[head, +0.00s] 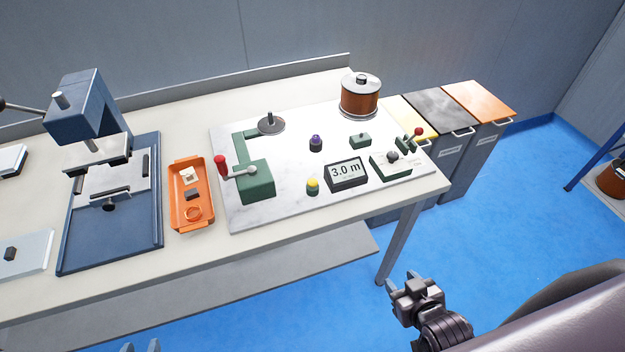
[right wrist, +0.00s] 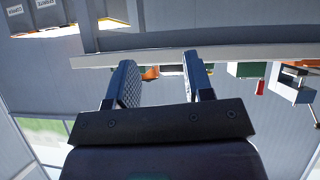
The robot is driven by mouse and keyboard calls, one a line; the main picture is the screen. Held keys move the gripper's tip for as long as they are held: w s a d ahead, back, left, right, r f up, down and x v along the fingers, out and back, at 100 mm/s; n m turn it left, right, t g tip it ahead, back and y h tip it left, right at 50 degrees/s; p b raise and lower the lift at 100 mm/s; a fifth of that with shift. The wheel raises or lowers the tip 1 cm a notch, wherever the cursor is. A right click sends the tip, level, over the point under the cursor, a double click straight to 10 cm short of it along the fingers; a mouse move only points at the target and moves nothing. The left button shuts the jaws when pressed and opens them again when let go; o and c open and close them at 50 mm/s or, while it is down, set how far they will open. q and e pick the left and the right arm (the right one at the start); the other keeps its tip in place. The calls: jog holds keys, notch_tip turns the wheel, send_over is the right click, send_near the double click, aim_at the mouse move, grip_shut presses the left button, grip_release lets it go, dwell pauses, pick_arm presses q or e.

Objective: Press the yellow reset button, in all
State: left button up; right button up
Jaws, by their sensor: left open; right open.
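The yellow reset button (head: 313,184) sits on a small dark base near the front edge of the white winder board (head: 290,196), left of the display (head: 346,173), which reads 3.0 m. Nothing touches the button. My right gripper (head: 401,281) is open and empty, low in front of the table's right end, well apart from the button. Its two fingers also show apart in the right wrist view (right wrist: 160,68); the button cannot be made out there. My left gripper (head: 140,347) shows only its separated fingertips at the bottom edge of the head view, below the table front.
The board carries a green crank unit (head: 257,182) with a red knob, a purple-topped post (head: 316,143), a copper wire spool (head: 360,97) and a lever unit (head: 391,163). An orange tray (head: 178,221) and blue press (head: 150,235) stand left. Bins (head: 480,100) stand beyond the right end.

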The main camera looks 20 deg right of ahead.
grip_shut()
dwell(1.4)
